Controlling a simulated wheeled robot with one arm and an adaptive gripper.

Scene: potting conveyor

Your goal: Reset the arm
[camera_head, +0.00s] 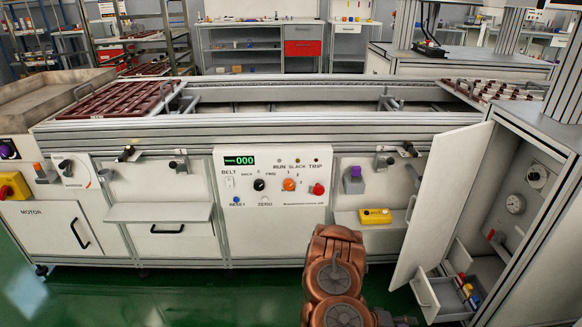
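My copper-coloured arm (336,275) rises from the bottom edge, right of centre, with its rounded joints bent and stacked close together. It stands in front of the conveyor's front panels and hides part of the floor and the panel's lower edge. A small dark part shows at the bottom edge just right of it; I cannot tell what it is. My gripper's fingers do not show.
The conveyor's control panel (273,190) reads 000. A cabinet door (438,205) hangs open at right, with a drawer (443,298) pulled out below. A yellow box (375,216) sits on a small ledge. A motor cover (45,227) is at left. Green floor (180,300) is clear at left.

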